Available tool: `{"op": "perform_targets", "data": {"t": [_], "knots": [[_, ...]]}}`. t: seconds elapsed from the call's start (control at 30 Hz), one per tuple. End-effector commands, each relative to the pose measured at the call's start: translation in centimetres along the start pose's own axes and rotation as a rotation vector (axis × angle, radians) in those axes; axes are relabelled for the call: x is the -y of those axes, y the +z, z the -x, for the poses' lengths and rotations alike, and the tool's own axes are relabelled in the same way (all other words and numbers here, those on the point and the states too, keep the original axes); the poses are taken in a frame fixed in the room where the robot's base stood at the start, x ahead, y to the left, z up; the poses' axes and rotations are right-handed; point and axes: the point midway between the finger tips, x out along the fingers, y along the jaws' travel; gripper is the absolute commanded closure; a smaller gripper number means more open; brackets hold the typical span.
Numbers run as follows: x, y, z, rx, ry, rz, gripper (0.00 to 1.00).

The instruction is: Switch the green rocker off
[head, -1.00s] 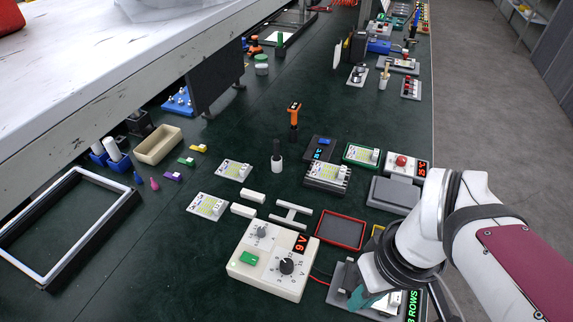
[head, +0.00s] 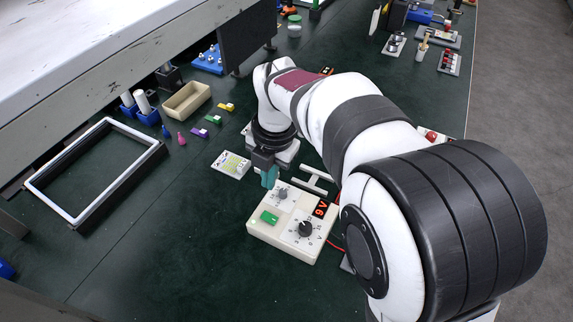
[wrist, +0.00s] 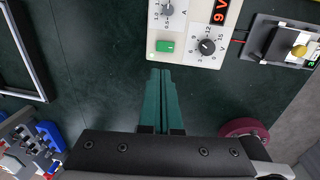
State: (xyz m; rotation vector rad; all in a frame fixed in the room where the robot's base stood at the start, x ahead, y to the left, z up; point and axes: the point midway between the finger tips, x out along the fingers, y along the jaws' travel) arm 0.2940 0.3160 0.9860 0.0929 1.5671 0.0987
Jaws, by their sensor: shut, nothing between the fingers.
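The green rocker (head: 269,217) sits on the top face of a cream power supply box (head: 262,236), which also carries two dials and a red display reading 9 V. The rocker also shows in the wrist view (wrist: 166,46). Which way it is tipped is too small to tell. My gripper (head: 269,178), with teal fingers, points down near the box's back left edge in the head view. In the wrist view the fingertips (wrist: 161,72) are together and empty, just below the rocker in the picture. They look apart from it.
A flat card-like module (head: 231,164) lies left of my gripper. A black-and-white frame (head: 88,172) and a beige bin (head: 187,100) stand further left. White H-shaped bars (head: 315,178) lie behind the box. The dark green bench left of the box is clear.

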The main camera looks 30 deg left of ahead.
Motion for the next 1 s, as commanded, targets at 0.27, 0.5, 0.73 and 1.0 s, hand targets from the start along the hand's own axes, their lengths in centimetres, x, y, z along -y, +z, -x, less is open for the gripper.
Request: {"op": "perform_targets", "data": {"t": [0.27,0.5,0.73,1.0], "knots": [[0.1,-0.1,-5.3,-0.005,-0.004,-0.003,1.00],[0.1,-0.1,-10.4,-0.004,-0.004,-0.003,1.00],[0.1,-0.1,-13.2,-0.003,-0.002,-0.004,1.00],[0.1,0.0,-13.6,-0.002,-0.001,-0.005,1.00]]}}
